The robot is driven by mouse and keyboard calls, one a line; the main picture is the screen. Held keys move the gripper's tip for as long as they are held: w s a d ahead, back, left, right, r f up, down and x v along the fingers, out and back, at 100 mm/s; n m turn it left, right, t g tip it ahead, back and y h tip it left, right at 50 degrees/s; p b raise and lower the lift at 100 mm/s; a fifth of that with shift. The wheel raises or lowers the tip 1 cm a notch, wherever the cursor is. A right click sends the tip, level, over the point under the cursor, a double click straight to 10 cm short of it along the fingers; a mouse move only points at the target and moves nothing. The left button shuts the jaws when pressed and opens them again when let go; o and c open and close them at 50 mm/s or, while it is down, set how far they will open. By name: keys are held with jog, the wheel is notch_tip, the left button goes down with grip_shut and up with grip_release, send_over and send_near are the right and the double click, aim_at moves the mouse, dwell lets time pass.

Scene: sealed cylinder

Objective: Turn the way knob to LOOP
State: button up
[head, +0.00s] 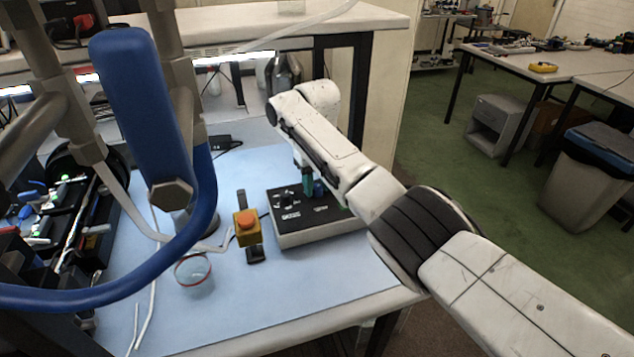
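A control box (318,236) with a black top and pale sides sits on the blue table mat. A small black knob (287,199) stands on the left of its top. A blue knob-like part (319,188) shows right beside my gripper. The white labels on the top are too small to read, so I cannot tell which knob is the way knob or where it points. My gripper (308,190) reaches down from above, with greenish fingers at the back middle of the box top. I cannot tell whether they touch a knob or how far apart they are.
A yellow box with an orange button (247,225) stands left of the control box. A clear cup with a red rim (193,270) is at the front left. A large blue hose-like bar (148,105) and metal pipes fill the left foreground. The mat's front middle (270,295) is clear.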

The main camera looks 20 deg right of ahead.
grip_shut()
jog(key=shift+n, duration=0.3)
jog(key=n, duration=1.3)
jog(key=shift+b, duration=0.35)
jog(key=shift+r, duration=0.1)
dwell(0.4)
jog(key=shift+o, duration=1.8)
grip_release()
